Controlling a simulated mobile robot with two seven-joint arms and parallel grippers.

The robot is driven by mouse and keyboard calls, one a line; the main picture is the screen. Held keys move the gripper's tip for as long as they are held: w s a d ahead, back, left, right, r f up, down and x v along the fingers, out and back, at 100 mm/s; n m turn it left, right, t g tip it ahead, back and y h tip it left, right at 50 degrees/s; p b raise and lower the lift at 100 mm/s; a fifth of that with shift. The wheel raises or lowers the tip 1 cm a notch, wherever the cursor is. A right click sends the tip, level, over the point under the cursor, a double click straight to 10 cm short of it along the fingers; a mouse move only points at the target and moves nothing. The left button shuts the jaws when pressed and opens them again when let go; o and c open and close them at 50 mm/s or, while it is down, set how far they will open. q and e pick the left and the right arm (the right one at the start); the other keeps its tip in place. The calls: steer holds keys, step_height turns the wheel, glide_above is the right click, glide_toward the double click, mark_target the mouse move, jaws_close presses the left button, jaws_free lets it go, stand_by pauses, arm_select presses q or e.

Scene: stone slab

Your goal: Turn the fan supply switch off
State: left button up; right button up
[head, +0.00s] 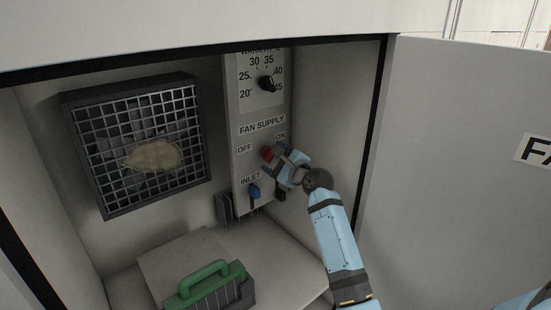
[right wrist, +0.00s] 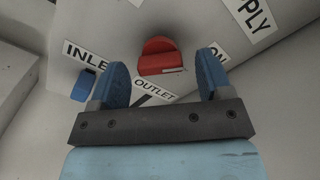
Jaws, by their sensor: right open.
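The fan supply switch is a red knob (head: 267,153) on the grey control panel (head: 243,169), between the OFF and ON labels. In the right wrist view the red knob (right wrist: 160,57) shows just beyond and between my fingertips. My right gripper (head: 276,158) is at the panel, at the knob's right side in the head view. In the right wrist view my right gripper (right wrist: 165,75) has its two blue fingers spread, one on each side of the knob. I cannot tell whether either finger touches it. My left gripper is not in view.
A blue lever (head: 254,192) by the INLET label sits below the switch; it also shows in the right wrist view (right wrist: 84,86). A black dial (head: 266,83) is above. A fan grille (head: 140,140) is left, a green-handled brush (head: 212,285) below, an open door (head: 465,150) right.

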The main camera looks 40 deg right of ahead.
steer(key=c, duration=0.9)
steer(key=shift+n, duration=0.3)
steer(key=shift+n+p, duration=2.35)
steer(key=shift+n, duration=5.35)
